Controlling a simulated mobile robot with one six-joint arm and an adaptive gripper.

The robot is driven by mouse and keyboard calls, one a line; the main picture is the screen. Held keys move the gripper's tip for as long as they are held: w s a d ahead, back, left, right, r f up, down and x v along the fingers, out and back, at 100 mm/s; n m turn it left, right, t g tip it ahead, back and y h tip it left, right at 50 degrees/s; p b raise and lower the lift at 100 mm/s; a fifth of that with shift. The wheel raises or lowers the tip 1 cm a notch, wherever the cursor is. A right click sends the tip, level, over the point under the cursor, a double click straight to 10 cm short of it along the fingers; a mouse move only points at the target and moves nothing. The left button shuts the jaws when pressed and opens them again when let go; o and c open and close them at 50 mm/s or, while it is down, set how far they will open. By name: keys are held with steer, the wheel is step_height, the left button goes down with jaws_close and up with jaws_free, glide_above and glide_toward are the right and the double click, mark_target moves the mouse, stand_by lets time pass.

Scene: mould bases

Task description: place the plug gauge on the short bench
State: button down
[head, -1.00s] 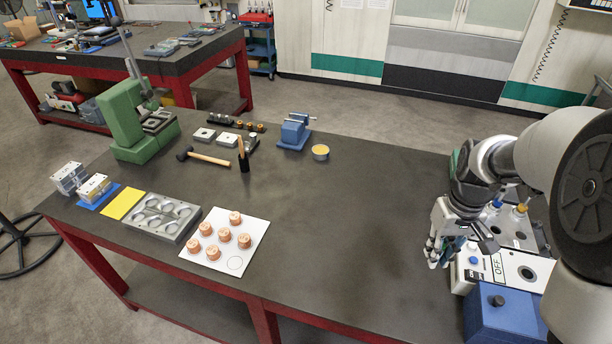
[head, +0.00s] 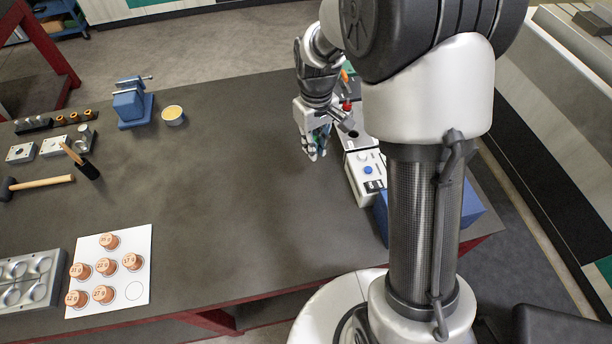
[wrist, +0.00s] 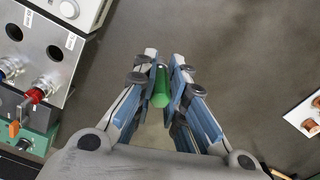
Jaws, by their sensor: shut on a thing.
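My gripper (head: 315,152) is over the dark-topped bench (head: 225,180), beside the switch boxes. In the wrist view my gripper (wrist: 162,66) is shut on a green cylindrical piece (wrist: 161,88), which looks like the plug gauge's handle. The frames do not show whether this bench is the short one. Part of another red-framed bench (head: 38,50) shows at the upper left.
A white control box (head: 365,175) stands right of my gripper, with coloured knobs (wrist: 38,93) near it. A blue vise (head: 131,103), a yellow-filled cup (head: 173,115), a mallet (head: 45,181) and a white sheet (head: 135,245) of copper pieces lie left. The bench middle is clear.

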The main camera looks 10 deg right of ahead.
step_height(320, 180, down, 15)
steer(key=b, duration=0.2)
steer(key=shift+w+f+b, duration=0.1)
steer(key=shift+f+b, duration=0.05)
steer(key=shift+b, duration=0.2)
steer(key=shift+f, duration=0.2)
steer(key=c, duration=1.6)
jaws_free()
steer(key=shift+c, duration=0.2)
steer(key=shift+r, duration=0.1)
step_height(320, 180, up, 12)
steer(key=shift+f+p, duration=0.1)
steer(key=shift+p, duration=1.15)
steer(key=s+r+m+t, duration=0.1)
steer(key=s+r, duration=0.3)
steer(key=r, duration=0.7)
steer(key=s+r+m+t, duration=0.1)
steer(key=s+r, duration=0.4)
steer(key=s, duration=0.5)
steer(key=s+r+m+t, duration=0.2)
steer(key=s+r, duration=0.3)
steer(key=s, duration=0.5)
steer(key=shift+d+t, duration=0.15)
steer(key=shift+t, duration=0.15)
